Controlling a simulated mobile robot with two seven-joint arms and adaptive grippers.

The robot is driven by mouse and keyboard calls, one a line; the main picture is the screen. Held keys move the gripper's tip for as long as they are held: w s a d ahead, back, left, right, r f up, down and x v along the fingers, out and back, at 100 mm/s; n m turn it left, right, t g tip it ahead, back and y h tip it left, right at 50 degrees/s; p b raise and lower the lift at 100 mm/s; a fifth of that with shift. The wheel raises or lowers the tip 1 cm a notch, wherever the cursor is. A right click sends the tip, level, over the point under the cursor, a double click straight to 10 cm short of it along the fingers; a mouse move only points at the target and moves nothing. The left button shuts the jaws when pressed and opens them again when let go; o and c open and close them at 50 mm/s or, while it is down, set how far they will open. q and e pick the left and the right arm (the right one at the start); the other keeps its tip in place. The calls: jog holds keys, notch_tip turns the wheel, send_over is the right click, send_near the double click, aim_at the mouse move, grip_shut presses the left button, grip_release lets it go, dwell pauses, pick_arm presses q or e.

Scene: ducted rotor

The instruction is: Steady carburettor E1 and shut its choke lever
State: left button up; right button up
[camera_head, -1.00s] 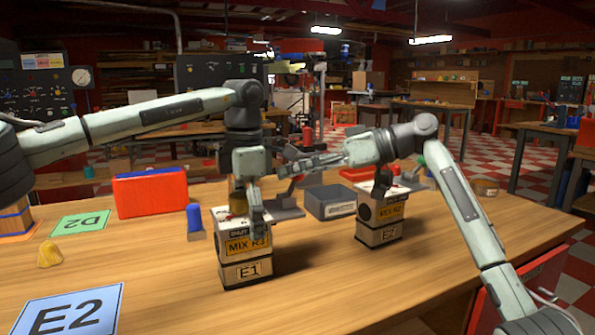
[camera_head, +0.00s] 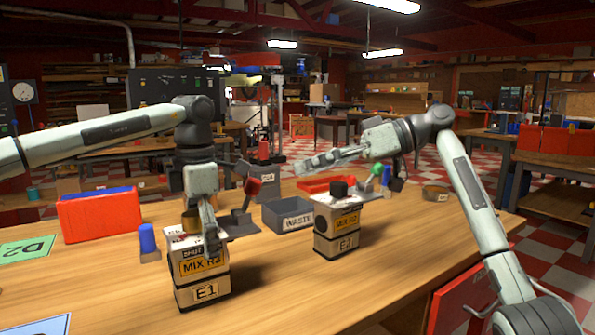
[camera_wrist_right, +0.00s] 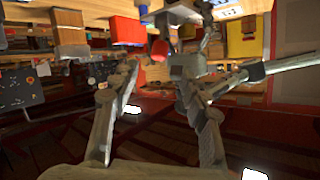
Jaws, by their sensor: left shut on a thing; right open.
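Carburettor E1 (camera_head: 205,265) is a white box with a yellow MIX R3 label, on a lower block marked E1, at the left of the table. My left gripper (camera_head: 211,240) comes down over it and is shut on its body. A grey plate with a dark lever and red knob (camera_head: 253,187) stands at its right; I take this as the choke lever, raised. My right gripper (camera_head: 301,165) is open and empty, to the right of the knob and apart from it. In the right wrist view the red knob (camera_wrist_right: 160,49) appears beyond the spread fingers (camera_wrist_right: 156,75).
A second carburettor (camera_head: 337,222) with a green-knobbed lever (camera_head: 377,170) stands to the right, below my right forearm. A grey WASTE bin (camera_head: 289,214) sits between them. A blue cylinder (camera_head: 147,239) and red case (camera_head: 100,214) are left. The front right tabletop is clear.

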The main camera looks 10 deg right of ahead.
aim_at(248, 197)
jog(key=shift+c, duration=0.5)
jog(key=shift+f, duration=0.15)
jog(key=shift+c, duration=1.2)
jog(key=shift+f+m, duration=0.4)
jog(key=shift+m, duration=0.2)
jog(key=shift+c, duration=1.2)
jog(key=f+m+t, duration=0.1)
jog(key=m, duration=0.1)
jog(key=f+m+t+y, duration=0.1)
jog(key=f+m, duration=0.1)
jog(key=m, duration=0.1)
jog(key=f+m+t+y, duration=0.1)
jog(key=m, duration=0.2)
jog(key=shift+s+d+f, duration=0.25)
grip_shut()
jog(key=s+d+f+m+t, duration=0.4)
jog(key=m+t, duration=0.3)
jog(key=m, duration=0.8)
jog(key=s+a+r+x, duration=0.1)
jog(key=s+x, duration=0.1)
jog(key=x, duration=1)
jog(key=shift+a+r+y, duration=0.3)
jog(key=shift+a, duration=0.05)
